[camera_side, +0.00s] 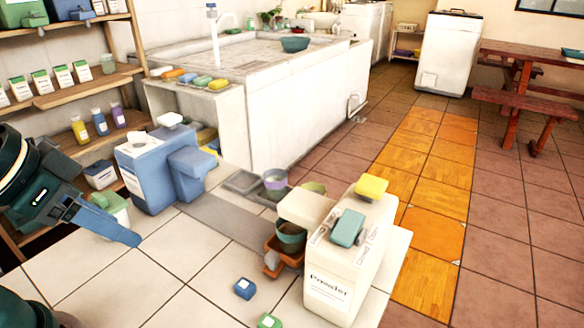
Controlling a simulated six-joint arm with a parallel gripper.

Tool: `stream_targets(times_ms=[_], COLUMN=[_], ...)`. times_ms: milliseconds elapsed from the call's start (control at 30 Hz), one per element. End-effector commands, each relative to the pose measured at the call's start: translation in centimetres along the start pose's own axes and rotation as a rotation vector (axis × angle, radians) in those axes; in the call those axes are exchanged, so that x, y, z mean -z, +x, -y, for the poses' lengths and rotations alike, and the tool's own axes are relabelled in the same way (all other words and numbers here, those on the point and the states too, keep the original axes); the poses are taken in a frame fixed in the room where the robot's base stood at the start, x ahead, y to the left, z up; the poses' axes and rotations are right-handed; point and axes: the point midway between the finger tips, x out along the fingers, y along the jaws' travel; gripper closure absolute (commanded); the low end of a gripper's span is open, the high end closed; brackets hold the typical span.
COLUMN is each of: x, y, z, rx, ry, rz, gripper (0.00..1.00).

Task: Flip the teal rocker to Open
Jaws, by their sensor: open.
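The teal rocker (348,228) sits on top of a white dispenser (334,283) marked "Powder", at the front right. Small lettering is printed on the white top beside the rocker, too small to read surely. I cannot tell which way the rocker is tilted. A yellow block-shaped part (371,187) sits behind it on the same top. My gripper (124,228) is open at the left, well away from the rocker, with a blue finger pointing right and down. Its other finger is hard to make out.
A blue dispenser (152,180) stands just behind my gripper. Bowls and a terracotta pot (283,256) stand left of the white dispenser. A blue block (244,288) and a green block (269,321) lie on the tiled top in front. Tiles between my gripper and these blocks are clear.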

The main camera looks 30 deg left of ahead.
Motion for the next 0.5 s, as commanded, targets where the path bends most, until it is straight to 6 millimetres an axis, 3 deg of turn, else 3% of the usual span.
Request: stream_targets(times_ms=[33,100,133,267,500], x=[0.0,0.0,-0.1,0.1,4.3], y=[0.0,0.0,0.0,-0.5,-3.6], z=[0.0,0.0,0.0,-0.5,-3.8], rx=[0.000,0.000,0.000,-0.025,-0.181], ry=[0.003,0.023,0.039,0.163,0.541], rz=[0.000,0.001,0.003,0.009,-0.036], gripper=[0.69,0.96,1.00,1.00,1.00])
